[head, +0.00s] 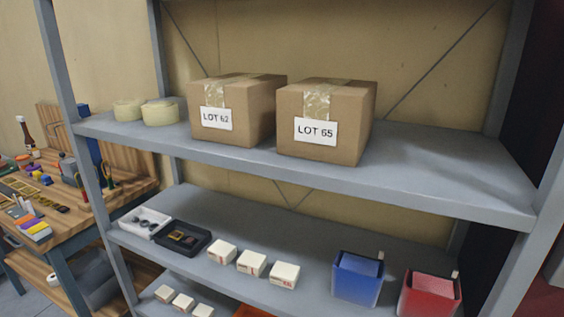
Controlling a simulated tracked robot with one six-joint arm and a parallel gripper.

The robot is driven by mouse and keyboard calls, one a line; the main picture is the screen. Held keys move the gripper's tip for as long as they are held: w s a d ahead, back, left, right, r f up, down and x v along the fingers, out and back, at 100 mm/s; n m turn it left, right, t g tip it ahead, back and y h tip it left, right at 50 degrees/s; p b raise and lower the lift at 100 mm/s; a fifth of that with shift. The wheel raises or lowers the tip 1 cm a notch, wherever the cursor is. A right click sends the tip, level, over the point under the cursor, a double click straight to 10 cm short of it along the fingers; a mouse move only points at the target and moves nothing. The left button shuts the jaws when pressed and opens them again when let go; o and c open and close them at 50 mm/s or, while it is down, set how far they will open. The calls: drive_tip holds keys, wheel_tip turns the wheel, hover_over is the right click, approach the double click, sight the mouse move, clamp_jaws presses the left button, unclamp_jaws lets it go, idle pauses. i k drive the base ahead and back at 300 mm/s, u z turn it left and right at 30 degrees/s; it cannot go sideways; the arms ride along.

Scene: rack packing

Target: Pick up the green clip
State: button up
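I cannot make out a green clip with certainty in the head view. Many small coloured items lie on the wooden workbench (68,216) at the left, too small to tell apart. A small dark green and yellowish shape (111,182) stands near the bench's right end, partly behind the rack post; I cannot tell what it is. My gripper is not in view.
A grey metal rack (440,190) fills the middle and right. Its upper shelf holds two cardboard boxes (314,148) and tape rolls (160,113). The lower shelf holds a white tray (145,222), black tray (178,237), small white boxes (252,263), blue bin (357,280) and red bin (430,295).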

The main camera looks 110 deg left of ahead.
sight(108, 178)
drive_tip(key=z, duration=5.7)
drive_tip(key=i, duration=0.1)
drive_tip(key=z, duration=1.1)
